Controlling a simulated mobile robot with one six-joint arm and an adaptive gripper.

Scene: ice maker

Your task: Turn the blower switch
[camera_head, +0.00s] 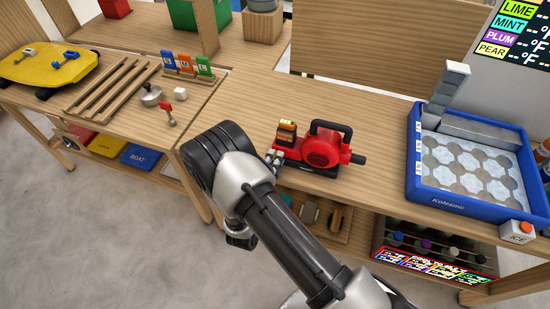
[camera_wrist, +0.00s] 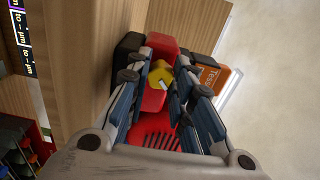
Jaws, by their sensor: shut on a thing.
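The red blower (camera_head: 325,150) sits on the wooden table, with a black handle on top and a black nozzle to the right. It also shows in the wrist view (camera_wrist: 155,128), with its vent slots below. The yellow switch (camera_wrist: 160,78) lies between my fingertips in the wrist view. My gripper (camera_wrist: 160,72) is shut on the switch, with one finger on each side of it. In the head view my gripper (camera_head: 273,160) is at the blower's left end, and my arm partly covers that area. The switch cannot be made out in the head view.
An orange-labelled box (camera_head: 287,130) is at the blower's left end. A blue tray (camera_head: 453,205) with an ice mould stands to the right. A wooden rack (camera_head: 112,88) and a yellow board (camera_head: 45,65) lie left. The table behind the blower is clear.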

